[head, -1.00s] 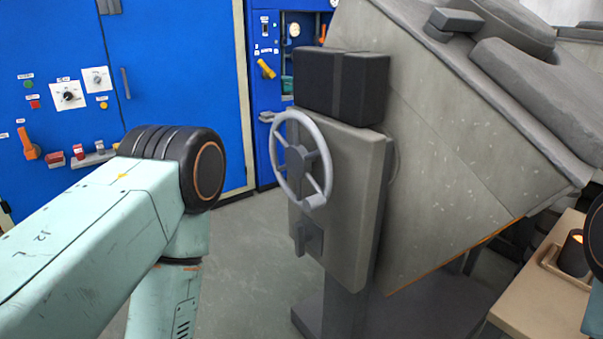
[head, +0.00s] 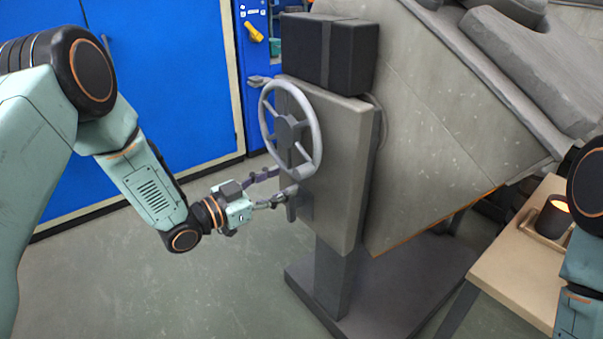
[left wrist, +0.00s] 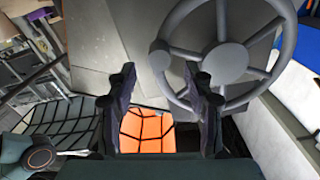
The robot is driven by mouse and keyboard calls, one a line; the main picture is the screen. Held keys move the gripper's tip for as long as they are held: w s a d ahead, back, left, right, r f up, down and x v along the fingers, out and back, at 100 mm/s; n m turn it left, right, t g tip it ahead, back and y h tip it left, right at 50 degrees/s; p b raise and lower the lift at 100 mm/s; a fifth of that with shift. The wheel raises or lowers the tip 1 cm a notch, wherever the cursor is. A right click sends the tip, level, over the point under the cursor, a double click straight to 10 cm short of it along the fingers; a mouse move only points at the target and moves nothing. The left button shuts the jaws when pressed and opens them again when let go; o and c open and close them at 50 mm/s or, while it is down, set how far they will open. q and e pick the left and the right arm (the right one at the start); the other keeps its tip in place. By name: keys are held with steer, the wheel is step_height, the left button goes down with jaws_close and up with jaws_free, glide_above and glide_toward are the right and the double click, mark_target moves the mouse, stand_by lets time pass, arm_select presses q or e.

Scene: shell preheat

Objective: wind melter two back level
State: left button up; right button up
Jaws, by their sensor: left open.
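A grey handwheel (head: 289,127) with spokes and a hub is on the front of a grey box (head: 345,150) beside the large tilted melter body (head: 430,140). The melter's side leans in the head view. My left gripper (head: 283,183) is open and empty at the lower edge of the wheel, its fingers pointing right. In the left wrist view the wheel (left wrist: 228,62) fills the upper right, and the fingers (left wrist: 162,78) are spread, the right one overlapping its rim. Whether they touch it I cannot tell. My right gripper is out of view.
A black block (head: 328,50) tops the box. A tan table (head: 500,262) with a dark glowing cup (head: 553,217) stands at right. Blue cabinets (head: 180,90) line the back. The floor at left is clear.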

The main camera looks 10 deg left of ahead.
mark_target(297, 176)
arm_select(q)
steer(key=b+x, duration=0.1)
steer(key=x, duration=0.5)
steer(key=shift+w+d, duration=0.25)
steer(key=shift+f, duration=0.1)
steer(key=shift+c, duration=0.3)
jaws_close()
steer(key=shift+s, duration=0.1)
